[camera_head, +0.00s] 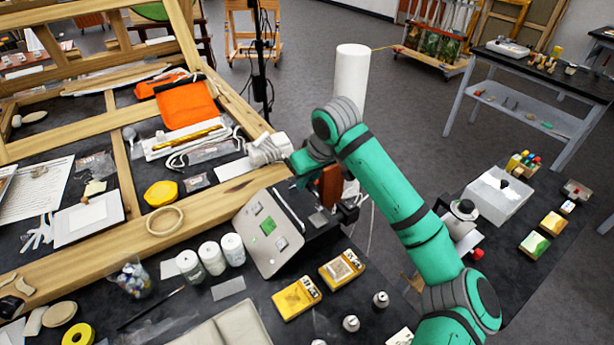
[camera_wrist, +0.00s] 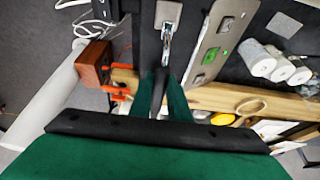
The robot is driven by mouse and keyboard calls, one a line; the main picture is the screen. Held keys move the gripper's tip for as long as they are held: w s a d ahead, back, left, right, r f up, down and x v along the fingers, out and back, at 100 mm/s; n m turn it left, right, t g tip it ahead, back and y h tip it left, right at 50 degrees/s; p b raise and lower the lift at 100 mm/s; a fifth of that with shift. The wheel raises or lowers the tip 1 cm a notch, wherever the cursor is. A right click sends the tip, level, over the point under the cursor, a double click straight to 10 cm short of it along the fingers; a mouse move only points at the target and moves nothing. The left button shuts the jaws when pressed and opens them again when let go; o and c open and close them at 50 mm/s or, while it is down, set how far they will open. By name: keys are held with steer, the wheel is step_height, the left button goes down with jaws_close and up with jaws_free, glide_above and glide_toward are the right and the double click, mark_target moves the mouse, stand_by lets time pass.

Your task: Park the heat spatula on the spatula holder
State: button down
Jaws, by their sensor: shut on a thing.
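My gripper (camera_wrist: 161,84) shows in the wrist view with its green fingers closed around a slim dark handle. A silvery metal end (camera_wrist: 167,42) extends from it over a black unit; I take this to be the heat spatula. In the head view my wrist hangs behind the slanted control panel (camera_head: 270,236), and the fingertips and spatula are hidden there. The spatula holder is not clearly identifiable. A small grey metal plate (camera_wrist: 168,14) lies on the black unit just beyond the spatula's end. A reddish-brown block (camera_wrist: 94,64) stands left of the gripper, apart from it.
White bottles (camera_head: 211,257) stand left of the panel. A wooden frame (camera_head: 215,205) crosses the table behind. A white cylinder (camera_head: 351,78) rises behind my arm. Pale cables (camera_wrist: 97,27) lie near the brown block.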

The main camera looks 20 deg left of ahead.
steer(key=shift+f, duration=2.45)
steer(key=shift+f, duration=0.1)
steer(key=c, duration=2)
jaws_free()
steer(key=shift+o, duration=0.4)
steer(key=o, duration=0.5)
steer(key=shift+r, duration=3.5)
